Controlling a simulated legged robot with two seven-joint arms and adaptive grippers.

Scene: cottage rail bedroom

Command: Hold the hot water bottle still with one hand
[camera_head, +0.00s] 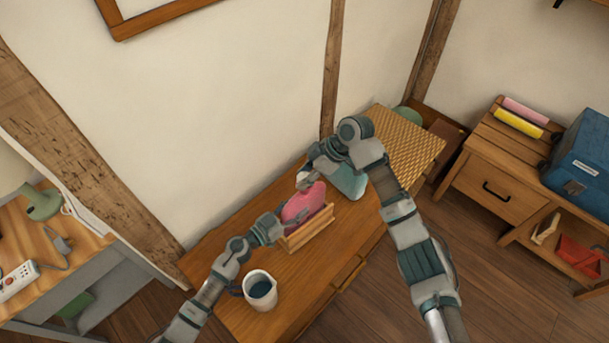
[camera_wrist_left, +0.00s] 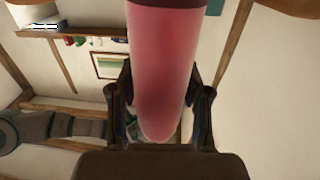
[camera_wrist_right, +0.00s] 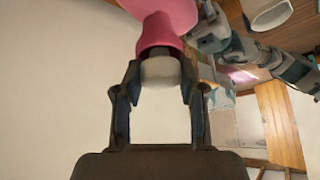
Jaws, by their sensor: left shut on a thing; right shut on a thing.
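The pink hot water bottle (camera_head: 303,204) stands upright in a slatted wooden rack (camera_head: 308,235) on the wooden table. My left gripper (camera_head: 284,224) is shut on the bottle's body from the left; in the left wrist view the pink body (camera_wrist_left: 163,75) lies between both fingers. My right gripper (camera_head: 305,180) is at the top of the bottle. In the right wrist view, its fingers are shut around the pale stopper (camera_wrist_right: 161,73) at the pink neck (camera_wrist_right: 158,35). The stopper's seating inside the neck is hidden.
A white mug (camera_head: 260,289) with dark liquid stands near my left forearm. A woven surface (camera_head: 408,140) is at the table's far end. The wall rises close behind the table.

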